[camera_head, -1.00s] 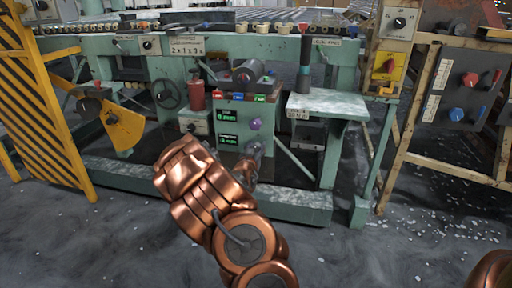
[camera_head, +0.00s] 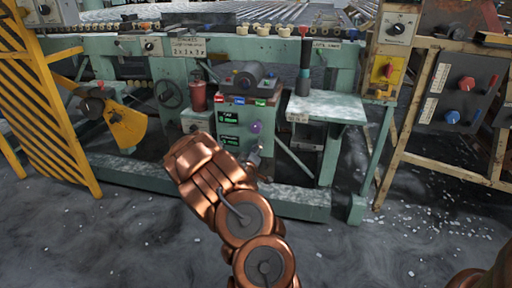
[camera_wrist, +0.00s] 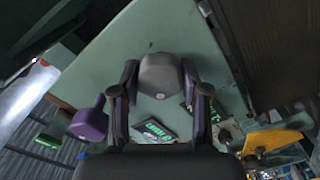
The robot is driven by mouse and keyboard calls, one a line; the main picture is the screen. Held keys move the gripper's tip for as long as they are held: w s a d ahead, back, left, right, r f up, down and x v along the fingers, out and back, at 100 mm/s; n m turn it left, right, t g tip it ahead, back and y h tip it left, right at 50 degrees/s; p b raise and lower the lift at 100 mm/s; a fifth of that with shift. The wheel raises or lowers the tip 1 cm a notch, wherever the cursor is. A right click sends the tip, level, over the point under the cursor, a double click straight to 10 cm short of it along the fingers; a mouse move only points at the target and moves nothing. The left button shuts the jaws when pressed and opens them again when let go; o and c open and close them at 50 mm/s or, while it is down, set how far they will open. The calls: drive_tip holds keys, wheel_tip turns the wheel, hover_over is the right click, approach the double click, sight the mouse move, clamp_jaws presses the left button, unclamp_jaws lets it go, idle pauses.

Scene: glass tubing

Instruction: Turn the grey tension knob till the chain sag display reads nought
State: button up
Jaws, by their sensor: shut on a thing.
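The grey tension knob (camera_wrist: 160,74) sits on the green panel face in the wrist view, between my two dark fingers. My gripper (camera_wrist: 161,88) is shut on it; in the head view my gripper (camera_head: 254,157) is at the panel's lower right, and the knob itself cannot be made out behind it. Two small dark displays with green characters, an upper one (camera_head: 231,119) and a lower one (camera_head: 229,140), are on the panel left of my gripper. Their readings are too small to tell. One display shows in the wrist view (camera_wrist: 152,133), partly hidden by my gripper.
A purple knob (camera_head: 255,127) is just above my gripper on the same panel; in the wrist view it (camera_wrist: 90,122) is close beside the left finger. Red, blue and green buttons line the panel top. A pale shelf (camera_head: 328,108) juts out at right.

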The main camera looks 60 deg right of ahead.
drive_tip(key=n, duration=0.5)
drive_tip(key=shift+f+n, duration=0.15)
drive_tip(key=shift+n, duration=0.15)
drive_tip(key=n, duration=0.5)
drive_tip(key=shift+f+n, duration=0.2)
drive_tip(key=shift+n, duration=0.1)
drive_tip(key=n+b, duration=0.2)
drive_tip(key=n, duration=0.3)
drive_tip(key=shift+f+b, duration=0.1)
drive_tip(key=shift+b, duration=0.25)
drive_tip(key=n+b, duration=0.2)
drive_tip(key=n, duration=0.1)
drive_tip(key=shift+s+n, duration=0.15)
drive_tip(key=shift+n, duration=0.15)
drive_tip(key=shift+n+b, duration=0.3)
drive_tip(key=shift+n, duration=0.2)
drive_tip(key=o, duration=1.1)
drive_tip(key=shift+a, duration=0.1)
